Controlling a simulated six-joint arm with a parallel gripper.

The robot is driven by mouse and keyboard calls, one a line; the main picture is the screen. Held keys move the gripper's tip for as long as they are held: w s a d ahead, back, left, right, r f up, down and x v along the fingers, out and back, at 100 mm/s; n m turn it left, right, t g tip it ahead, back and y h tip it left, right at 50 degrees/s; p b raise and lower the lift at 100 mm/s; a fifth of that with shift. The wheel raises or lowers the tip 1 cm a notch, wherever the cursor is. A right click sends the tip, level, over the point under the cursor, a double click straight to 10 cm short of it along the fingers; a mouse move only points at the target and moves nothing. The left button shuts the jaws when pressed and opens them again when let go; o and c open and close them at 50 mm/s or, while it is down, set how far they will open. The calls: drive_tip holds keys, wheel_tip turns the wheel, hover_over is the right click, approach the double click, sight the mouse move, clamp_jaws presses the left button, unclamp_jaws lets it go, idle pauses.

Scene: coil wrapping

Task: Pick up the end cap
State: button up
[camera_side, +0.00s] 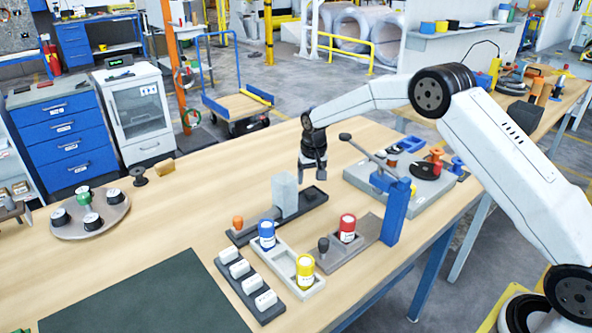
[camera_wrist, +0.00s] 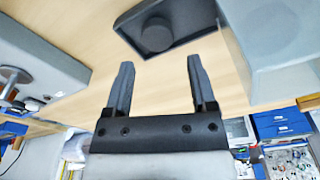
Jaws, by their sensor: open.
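A dark round cap (camera_wrist: 156,34) sits in a dark shallow tray (camera_wrist: 190,14) at the top of the wrist view; I take it for the end cap. In the side view the same long dark tray (camera_side: 262,229) lies on the wooden table, and the cap shows small near its far end (camera_side: 309,194). My gripper (camera_wrist: 160,62) is open and empty, its two fingers pointing toward the cap. In the side view my gripper (camera_side: 313,172) hangs above the tray's far end, apart from it.
A light grey block (camera_side: 285,193) stands on the tray close beside my gripper. A grey fixture with a blue post (camera_side: 394,212) and lever is to the right. Blue (camera_side: 267,234), red (camera_side: 347,228) and yellow (camera_side: 305,270) spools stand in front.

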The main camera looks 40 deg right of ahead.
sight(311, 191)
drive_tip(key=shift+f, duration=0.1)
drive_tip(key=shift+w+d+f, duration=0.15)
drive_tip(key=shift+f, duration=1.1)
drive_tip(key=shift+w+d+f, duration=0.1)
drive_tip(key=shift+f, duration=1.1)
clamp_jaws()
drive_tip(key=shift+r, duration=0.15)
